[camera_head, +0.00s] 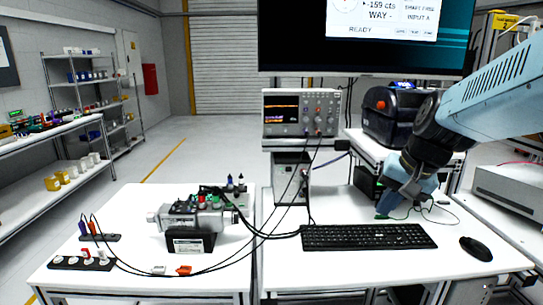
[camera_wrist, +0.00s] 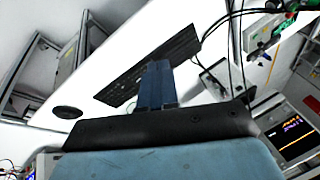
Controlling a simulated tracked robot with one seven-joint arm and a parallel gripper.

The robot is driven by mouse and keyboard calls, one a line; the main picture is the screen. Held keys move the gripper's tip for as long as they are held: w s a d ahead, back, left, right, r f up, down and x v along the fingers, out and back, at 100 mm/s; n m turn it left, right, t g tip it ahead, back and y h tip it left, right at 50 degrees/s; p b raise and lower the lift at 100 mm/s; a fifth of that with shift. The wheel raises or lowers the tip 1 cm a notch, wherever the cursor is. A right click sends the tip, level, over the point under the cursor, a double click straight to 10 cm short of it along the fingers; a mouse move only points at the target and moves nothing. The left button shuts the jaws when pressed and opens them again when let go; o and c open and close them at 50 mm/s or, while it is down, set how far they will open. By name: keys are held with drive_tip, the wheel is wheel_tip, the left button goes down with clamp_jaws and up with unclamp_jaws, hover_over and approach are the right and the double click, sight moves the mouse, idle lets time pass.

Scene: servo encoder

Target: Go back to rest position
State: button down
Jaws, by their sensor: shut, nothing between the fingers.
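My gripper (camera_head: 383,211) is at the right in the head view, low over the white table behind the keyboard's right part, with the blue and black arm reaching in from the upper right. In the wrist view its blue fingers (camera_wrist: 157,84) are together, with nothing seen between them. They cover part of the black keyboard (camera_wrist: 122,85). The keyboard also lies flat on the table in the head view (camera_head: 368,237). Whether the fingertips touch the table cannot be told.
The servo unit (camera_head: 190,243) with cables stands on the left table. An oscilloscope (camera_head: 302,113) stands at the middle back. A black mouse (camera_head: 476,249) lies right of the keyboard. A dark machine (camera_head: 392,112) stands behind my gripper. A large screen (camera_head: 300,50) hangs above.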

drive_tip(key=s+r+n+t+h, duration=0.1)
drive_tip(key=s+r+n+h, duration=0.1)
drive_tip(key=s, duration=0.6)
drive_tip(key=shift+a+r+n+t, duration=0.35)
drive_tip(key=shift+r+n, duration=0.45)
drive_tip(key=shift+n, duration=0.4)
idle(1.6)
